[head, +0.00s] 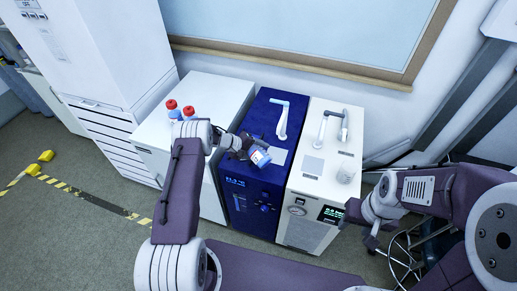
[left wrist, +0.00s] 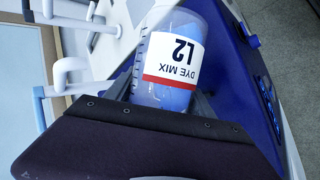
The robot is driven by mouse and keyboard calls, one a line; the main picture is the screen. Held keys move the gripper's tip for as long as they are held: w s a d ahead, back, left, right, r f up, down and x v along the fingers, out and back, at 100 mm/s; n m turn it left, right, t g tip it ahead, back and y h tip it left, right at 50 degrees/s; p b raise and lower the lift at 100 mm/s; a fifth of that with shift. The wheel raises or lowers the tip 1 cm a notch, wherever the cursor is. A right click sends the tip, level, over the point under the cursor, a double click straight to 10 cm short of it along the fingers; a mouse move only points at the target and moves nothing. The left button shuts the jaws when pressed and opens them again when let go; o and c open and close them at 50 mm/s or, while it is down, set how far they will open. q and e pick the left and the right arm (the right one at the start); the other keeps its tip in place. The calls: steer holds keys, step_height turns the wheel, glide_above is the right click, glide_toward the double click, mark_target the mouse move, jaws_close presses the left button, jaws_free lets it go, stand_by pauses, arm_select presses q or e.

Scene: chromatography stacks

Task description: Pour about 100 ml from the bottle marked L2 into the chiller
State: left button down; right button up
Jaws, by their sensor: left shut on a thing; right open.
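The bottle marked L2 (left wrist: 170,60) is a clear bottle with blue liquid and a white label with a red band reading "DYE MIX L2", upside down in the left wrist view. In the head view the bottle (head: 260,158) is tilted above the blue cabinet. My left gripper (head: 247,150) is shut on it. The blue cabinet (head: 240,200) has a lit temperature readout and looks like the chiller; a pale curved spout (head: 281,122) rises from its top. Whether liquid leaves the bottle cannot be seen. My right gripper (head: 362,227) is open and empty, right of the white instrument.
Two red-capped bottles (head: 189,114) stand on the white cabinet (head: 215,96) at left. A white instrument (head: 310,183) with a gauge and green display stands at right, carrying pale spouts and a small clear vessel (head: 346,173). A wall is behind.

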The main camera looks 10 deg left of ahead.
arm_select(q)
steer(key=shift+r+y, duration=0.3)
steer(key=shift+r, duration=0.1)
steer(key=shift+s+f, duration=0.1)
steer(key=shift+f, duration=0.05)
steer(key=r+p, duration=0.1)
steer(key=p, duration=0.1)
steer(key=shift+r+m+t+y+p, duration=0.25)
steer(key=shift+m+t+y+p, duration=0.1)
steer(key=shift+m+t+y, duration=0.05)
steer(key=shift+w+a+r+y, duration=0.1)
steer(key=shift+w+r+y, duration=0.1)
steer(key=shift+y, duration=0.1)
steer(key=shift+m+t+y, duration=0.3)
steer(key=shift+t, duration=0.1)
steer(key=shift+r, duration=0.3)
arm_select(e)
step_height(320, 180, up, 4)
steer(key=shift+s+d+f, duration=0.15)
arm_select(q)
steer(key=shift+a+f, duration=0.1)
steer(key=shift+m+y, duration=0.4)
